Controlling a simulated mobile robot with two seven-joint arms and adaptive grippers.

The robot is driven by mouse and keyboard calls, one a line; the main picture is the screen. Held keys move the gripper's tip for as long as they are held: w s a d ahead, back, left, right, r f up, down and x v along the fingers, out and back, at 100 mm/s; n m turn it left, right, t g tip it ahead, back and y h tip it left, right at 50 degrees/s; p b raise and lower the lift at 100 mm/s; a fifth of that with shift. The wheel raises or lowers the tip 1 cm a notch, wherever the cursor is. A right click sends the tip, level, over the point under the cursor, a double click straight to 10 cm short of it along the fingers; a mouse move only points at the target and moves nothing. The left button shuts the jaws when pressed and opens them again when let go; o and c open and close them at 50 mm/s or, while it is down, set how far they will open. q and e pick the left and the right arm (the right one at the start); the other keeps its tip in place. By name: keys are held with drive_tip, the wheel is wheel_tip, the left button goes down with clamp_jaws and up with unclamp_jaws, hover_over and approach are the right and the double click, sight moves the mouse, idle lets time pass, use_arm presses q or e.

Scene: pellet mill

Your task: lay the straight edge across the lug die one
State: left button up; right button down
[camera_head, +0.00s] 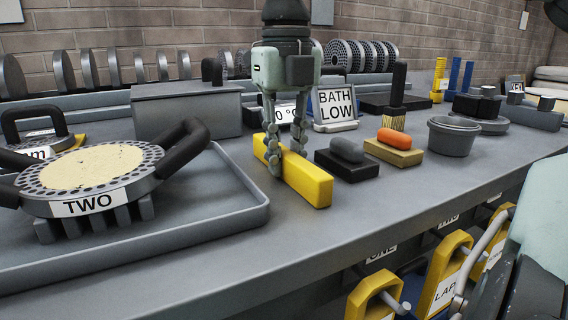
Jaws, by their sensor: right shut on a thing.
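My right gripper (278,168) comes down from above at the centre, with its fingers shut around a yellow bar (312,186), which looks like the straight edge. The bar lies level at or just above the bench top, right of the tray; I cannot tell if it touches. A round die (140,183) with a holed rim, pale filled face and two black lug handles stands on grey blocks in the tray at left. Its label reads TWO. No die labelled ONE is visible on the bench; a ONE label (381,252) shows below the bench edge. My left gripper is not in view.
The grey tray (235,218) has a raised rim. Right of the bar stand a black block (347,168), a yellow block with an orange top (394,152), a grey bowl (453,138) and a BATH LOW sign (336,108). The bench front is clear.

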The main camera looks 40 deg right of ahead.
sight(286, 150)
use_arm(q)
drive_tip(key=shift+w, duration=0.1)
use_arm(e)
drive_tip(key=shift+r, duration=2.75)
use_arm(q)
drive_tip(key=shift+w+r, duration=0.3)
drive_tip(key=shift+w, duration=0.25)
use_arm(e)
drive_tip(key=shift+r, duration=0.8)
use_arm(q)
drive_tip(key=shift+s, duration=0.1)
